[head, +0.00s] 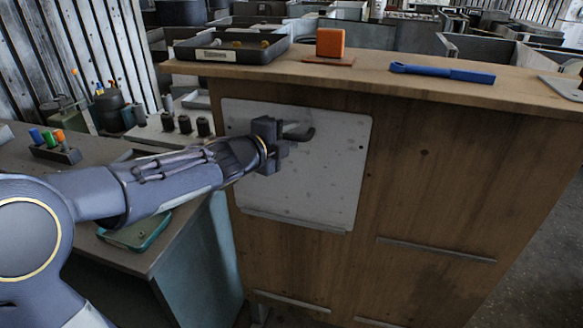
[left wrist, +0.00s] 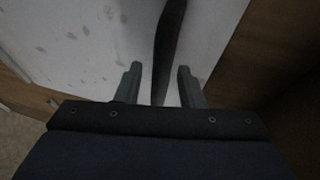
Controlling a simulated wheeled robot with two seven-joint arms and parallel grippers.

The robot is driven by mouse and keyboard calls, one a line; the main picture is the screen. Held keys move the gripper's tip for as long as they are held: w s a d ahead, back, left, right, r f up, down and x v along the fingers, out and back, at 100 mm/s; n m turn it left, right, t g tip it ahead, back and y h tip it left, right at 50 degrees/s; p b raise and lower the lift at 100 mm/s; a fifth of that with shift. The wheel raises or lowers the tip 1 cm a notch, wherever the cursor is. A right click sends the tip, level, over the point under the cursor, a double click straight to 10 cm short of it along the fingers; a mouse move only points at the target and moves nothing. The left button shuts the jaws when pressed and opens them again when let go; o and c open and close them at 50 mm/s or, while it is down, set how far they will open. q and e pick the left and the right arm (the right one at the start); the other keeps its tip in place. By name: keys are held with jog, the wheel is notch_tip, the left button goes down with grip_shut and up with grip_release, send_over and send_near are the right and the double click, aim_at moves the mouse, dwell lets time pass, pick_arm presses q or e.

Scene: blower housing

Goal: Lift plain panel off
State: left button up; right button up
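The plain panel (head: 315,185) is a pale, lightly spotted plate standing against the upper left of the wooden housing front. Its lower edge sits at a narrow ledge. A dark handle (head: 300,133) sticks out from its upper part. My left gripper (head: 284,140) is at this handle, in front of the panel. In the left wrist view the two fingers (left wrist: 158,85) are apart, with the dark handle (left wrist: 167,50) running between them and a gap on each side. The panel (left wrist: 90,40) fills the background there. My right gripper is not in view.
The wooden housing (head: 440,190) has an empty ledge (head: 435,250) right of the panel. On its top are a dark tray (head: 232,50), an orange block (head: 331,42) and a blue tool (head: 442,73). A side bench with a teal tray (head: 135,232) stands left.

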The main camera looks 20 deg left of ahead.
pick_arm(q)
grip_shut()
jog(key=shift+r, duration=0.15)
jog(key=shift+s+a+r, duration=0.1)
jog(key=shift+s+r, duration=0.1)
jog(key=shift+r, duration=0.05)
jog(key=d+r+p+v, duration=0.1)
jog(key=p+v, duration=0.5)
jog(key=v, duration=0.5)
jog(key=d+r+p+v, duration=0.1)
jog(key=p+v, duration=0.4)
jog(key=v, duration=0.6)
jog(key=shift+s+d+r+p, duration=0.25)
jog(key=shift+d+r+p, duration=0.1)
jog(key=shift+r, duration=0.45)
